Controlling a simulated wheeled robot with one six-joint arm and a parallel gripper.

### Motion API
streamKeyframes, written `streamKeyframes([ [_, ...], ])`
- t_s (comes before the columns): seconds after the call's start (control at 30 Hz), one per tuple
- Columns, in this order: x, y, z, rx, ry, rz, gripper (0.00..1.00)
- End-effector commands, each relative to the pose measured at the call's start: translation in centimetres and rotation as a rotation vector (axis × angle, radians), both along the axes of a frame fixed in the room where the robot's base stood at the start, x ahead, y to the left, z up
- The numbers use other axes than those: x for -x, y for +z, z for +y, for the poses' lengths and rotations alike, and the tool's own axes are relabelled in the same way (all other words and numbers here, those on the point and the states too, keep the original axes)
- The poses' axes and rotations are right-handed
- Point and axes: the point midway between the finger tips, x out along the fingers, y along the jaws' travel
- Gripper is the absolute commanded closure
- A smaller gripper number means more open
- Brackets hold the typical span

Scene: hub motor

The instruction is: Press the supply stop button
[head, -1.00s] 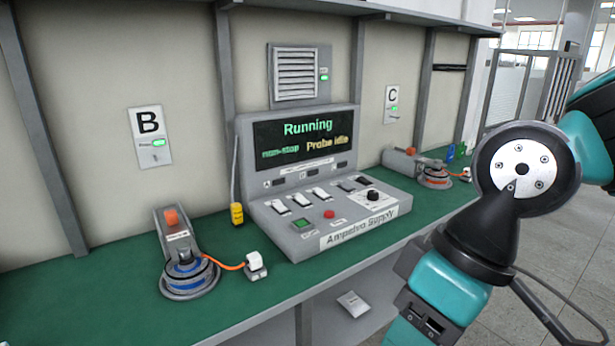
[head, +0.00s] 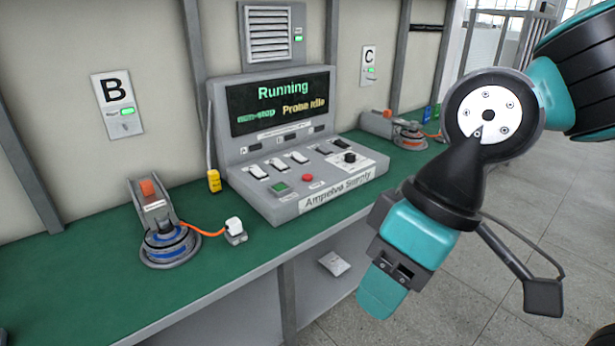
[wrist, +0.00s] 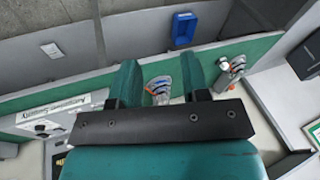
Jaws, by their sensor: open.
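The supply console (head: 262,200), labelled "Ampelvo Supply", stands on the green bench in the head view. Its screen (head: 280,103) reads "Running" and "Probe idle". A red round button (head: 308,178) sits low on its sloped panel, right of a green square button (head: 280,188). The button captions are too small to read. My gripper (wrist: 160,62) is open and empty in the wrist view, its two teal fingers apart. In the head view my arm hangs right of the console, apart from it. The console also shows at the left of the wrist view (wrist: 48,125); the red button cannot be made out there.
A motor unit (head: 168,246) with an orange cable lies on the bench left of the console, below panel B (head: 117,104). Another unit (head: 408,136) lies to the right, near panel C (head: 369,66). A yellow probe (head: 213,181) stands beside the console. The bench front is clear.

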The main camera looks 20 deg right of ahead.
Motion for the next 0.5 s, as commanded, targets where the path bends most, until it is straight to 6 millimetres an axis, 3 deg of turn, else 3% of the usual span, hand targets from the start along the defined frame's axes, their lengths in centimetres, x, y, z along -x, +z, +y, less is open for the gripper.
streamKeyframes([
  [0.03, 0.00, 0.00, 0.00, 0.000, 0.000, 0.000, 0.67],
  [0.17, 0.00, 0.00, 0.00, 0.000, 0.000, 0.000, 0.96],
  [0.2, 0.00, 0.00, 0.00, 0.000, 0.000, 0.000, 1.00],
  [0.5, 0.00, 0.00, 0.00, 0.000, 0.000, 0.000, 1.00],
])
